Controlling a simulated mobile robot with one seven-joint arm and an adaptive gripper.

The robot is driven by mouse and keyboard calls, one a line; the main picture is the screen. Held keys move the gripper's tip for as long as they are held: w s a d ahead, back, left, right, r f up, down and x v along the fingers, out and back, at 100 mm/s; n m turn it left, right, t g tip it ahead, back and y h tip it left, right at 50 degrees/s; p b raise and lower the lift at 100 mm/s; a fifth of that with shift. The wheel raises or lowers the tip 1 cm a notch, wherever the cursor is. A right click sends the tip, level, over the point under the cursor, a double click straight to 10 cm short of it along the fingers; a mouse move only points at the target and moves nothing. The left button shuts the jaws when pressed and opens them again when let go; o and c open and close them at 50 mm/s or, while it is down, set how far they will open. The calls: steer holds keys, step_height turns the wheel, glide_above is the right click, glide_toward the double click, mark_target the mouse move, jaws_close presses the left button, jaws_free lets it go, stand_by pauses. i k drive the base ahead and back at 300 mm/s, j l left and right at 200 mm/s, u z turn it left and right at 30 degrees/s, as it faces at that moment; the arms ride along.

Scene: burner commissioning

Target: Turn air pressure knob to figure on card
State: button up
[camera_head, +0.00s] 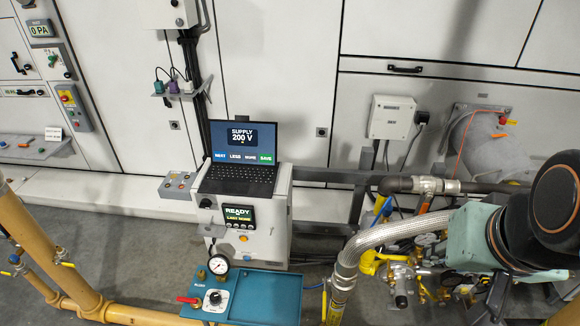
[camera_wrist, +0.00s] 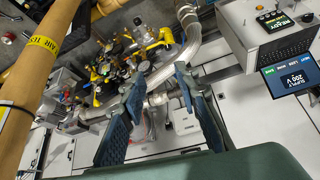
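A teal box (camera_head: 258,292) stands low at the front centre in the head view. On it are a black round knob (camera_head: 214,297) on a pale dial plate, a round white gauge (camera_head: 218,264) and a red lever (camera_head: 188,300). The gauge reading is too small to tell. A small white card (camera_head: 53,133) stands on the left wall shelf; its writing is unreadable. I cannot tell whether this is the task's card. My gripper (camera_wrist: 158,82) is open and empty in the wrist view, with burner fittings beyond it. It is far right of the teal box, away from the knob.
A laptop (camera_head: 237,173) showing "SUPPLY 200 V" sits on a white cabinet (camera_head: 270,255) with a "READY" display. A wall display (camera_head: 41,28) reads "0 PA". A braided hose (camera_head: 388,236), yellow pipes (camera_head: 45,245) and burner fittings (camera_head: 405,275) crowd the front.

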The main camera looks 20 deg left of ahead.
mark_target(215, 297)
steer(key=u, duration=1.8)
steer(key=i+l, duration=0.1)
steer(key=i, duration=0.25)
steer(key=u, duration=0.05)
